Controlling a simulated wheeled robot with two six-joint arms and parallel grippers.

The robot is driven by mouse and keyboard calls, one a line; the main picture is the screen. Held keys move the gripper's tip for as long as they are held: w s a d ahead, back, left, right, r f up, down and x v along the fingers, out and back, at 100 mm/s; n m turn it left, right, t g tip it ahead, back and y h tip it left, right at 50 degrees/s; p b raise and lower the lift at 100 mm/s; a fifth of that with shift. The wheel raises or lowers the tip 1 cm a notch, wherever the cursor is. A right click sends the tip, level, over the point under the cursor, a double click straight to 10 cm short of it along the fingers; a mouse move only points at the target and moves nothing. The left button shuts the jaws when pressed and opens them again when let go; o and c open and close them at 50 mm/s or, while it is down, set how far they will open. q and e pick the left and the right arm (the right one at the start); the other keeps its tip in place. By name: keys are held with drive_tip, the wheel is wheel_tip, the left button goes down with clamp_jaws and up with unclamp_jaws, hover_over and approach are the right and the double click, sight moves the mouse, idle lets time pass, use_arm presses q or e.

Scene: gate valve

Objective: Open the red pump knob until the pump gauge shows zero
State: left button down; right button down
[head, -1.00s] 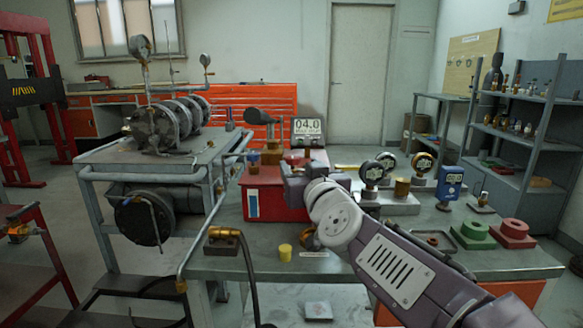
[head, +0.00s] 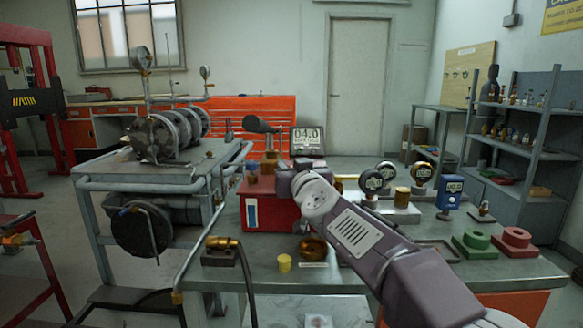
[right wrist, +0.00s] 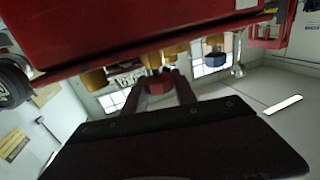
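The pump is a red box (head: 272,213) on the bench, left of centre in the head view. In the right wrist view a red knob (right wrist: 158,84) lies between the two dark fingertips of my right gripper (right wrist: 159,88). The fingers stand apart on either side of it; whether they touch it is not clear. My left gripper is not in view.
A brass fitting on a block (head: 222,250), a yellow cup (head: 285,263) and a brass ring (head: 313,247) are at the bench front. Round gauges (head: 374,180) and a blue meter (head: 450,192) stand to the right. A grey pipe cart (head: 150,185) is at left.

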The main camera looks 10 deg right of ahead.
drive_tip(key=shift+d+f+n+g+y+b, duration=0.15)
drive_tip(key=shift+n+y+b, duration=0.5)
drive_tip(key=shift+b, duration=0.9)
drive_tip(key=shift+a+f+n+g+y+b, duration=0.1)
drive_tip(key=shift+f+n+y+b, duration=0.2)
drive_tip(key=shift+y+b, duration=0.95)
drive_tip(key=shift+d+f+n+g+y+b, duration=0.1)
drive_tip(key=shift+n+y+b, duration=0.45)
drive_tip(key=shift+b, duration=1.25)
drive_tip(key=shift+w+r+n+y+b, duration=0.1)
drive_tip(key=shift+r+n+y+b, duration=0.15)
drive_tip(key=shift+n+y, duration=0.35)
drive_tip(key=shift+r+n+g+y, duration=0.15)
drive_tip(key=shift+n+g+y, duration=0.2)
drive_tip(key=shift+y, duration=0.2)
drive_tip(key=shift+r+n+g+y+p, duration=0.25)
drive_tip(key=shift+n+g+y+p, duration=0.35)
drive_tip(key=shift+y, duration=0.5)
drive_tip(key=shift+n+g+y+p, duration=1.1)
drive_tip(key=shift+n+y+p, duration=0.25)
drive_tip(key=shift+y, duration=0.25)
drive_tip(key=shift+f, duration=0.1)
drive_tip(key=c, duration=1)
unclamp_jaws()
drive_tip(key=shift+a, duration=0.2)
drive_tip(key=shift+d, duration=0.1)
